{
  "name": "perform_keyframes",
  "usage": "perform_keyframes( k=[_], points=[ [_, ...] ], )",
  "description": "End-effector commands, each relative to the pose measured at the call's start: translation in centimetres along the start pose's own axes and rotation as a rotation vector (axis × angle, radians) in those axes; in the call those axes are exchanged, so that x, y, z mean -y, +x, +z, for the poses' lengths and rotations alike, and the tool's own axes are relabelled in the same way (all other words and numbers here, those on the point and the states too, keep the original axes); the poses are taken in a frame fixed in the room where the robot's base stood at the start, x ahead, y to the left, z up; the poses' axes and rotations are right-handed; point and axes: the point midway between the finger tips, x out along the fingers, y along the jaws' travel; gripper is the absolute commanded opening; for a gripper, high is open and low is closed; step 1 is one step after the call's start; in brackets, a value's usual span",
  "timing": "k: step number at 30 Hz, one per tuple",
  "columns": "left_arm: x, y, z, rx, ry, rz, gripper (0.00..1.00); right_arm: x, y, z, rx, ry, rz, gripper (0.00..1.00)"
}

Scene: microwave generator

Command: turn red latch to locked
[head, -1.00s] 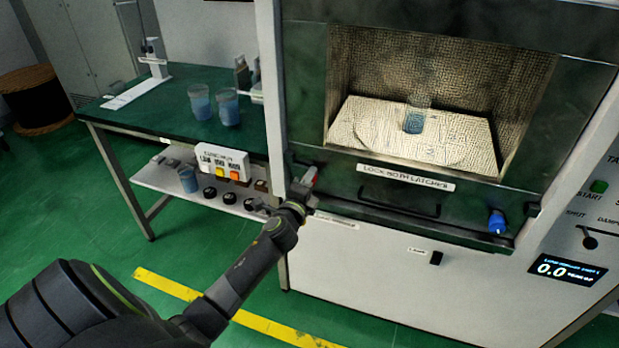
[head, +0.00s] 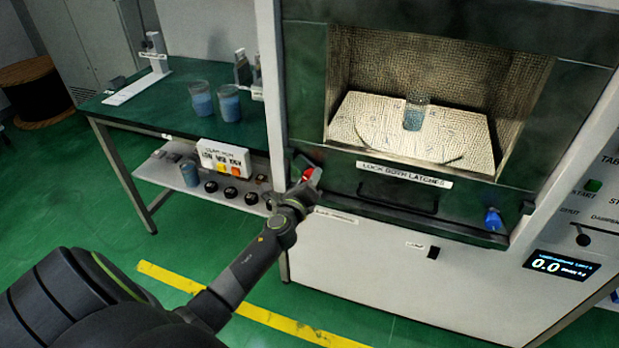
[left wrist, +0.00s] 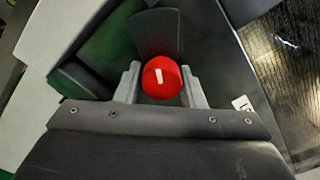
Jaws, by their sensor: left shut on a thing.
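The red latch (left wrist: 160,77) shows as a round red knob with a short white mark in the left wrist view, between the two fingers of my left gripper (left wrist: 160,88). In the head view a bit of the red latch (head: 308,173) shows at the lower left of the microwave door frame, mostly hidden by my left gripper (head: 304,188). My left gripper is shut on it. The blue latch (head: 493,219) is at the lower right of the door. My right gripper is not in view.
The chamber holds a beaker (head: 414,112) on a pale plate. A label reading "LOCK BOTH LATCHES" (head: 404,174) is below the opening. A green bench (head: 165,115) with two beakers stands left. A display (head: 562,266) reads 0.0.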

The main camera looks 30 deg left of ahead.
Motion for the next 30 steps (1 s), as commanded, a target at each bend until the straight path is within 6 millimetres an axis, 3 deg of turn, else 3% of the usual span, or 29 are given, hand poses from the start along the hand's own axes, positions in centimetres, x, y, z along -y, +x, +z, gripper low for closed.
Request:
perform_keyframes(
  k=[14, 15, 19, 30],
  points=[
    [0.15, 0.1, 0.28, 0.005, 0.022, -0.003, 0.13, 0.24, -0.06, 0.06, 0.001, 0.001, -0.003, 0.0],
    [0.16, 0.1, 0.29, 0.005, 0.022, -0.003, 0.4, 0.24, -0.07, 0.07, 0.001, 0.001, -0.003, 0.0],
    [0.13, 0.08, 0.22, 0.004, 0.02, -0.003, 0.56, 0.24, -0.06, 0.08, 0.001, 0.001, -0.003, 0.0],
    [0.03, -0.55, 0.09, 0.001, 0.016, -0.001, 0.56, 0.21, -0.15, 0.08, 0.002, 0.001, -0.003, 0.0]
  ],
)
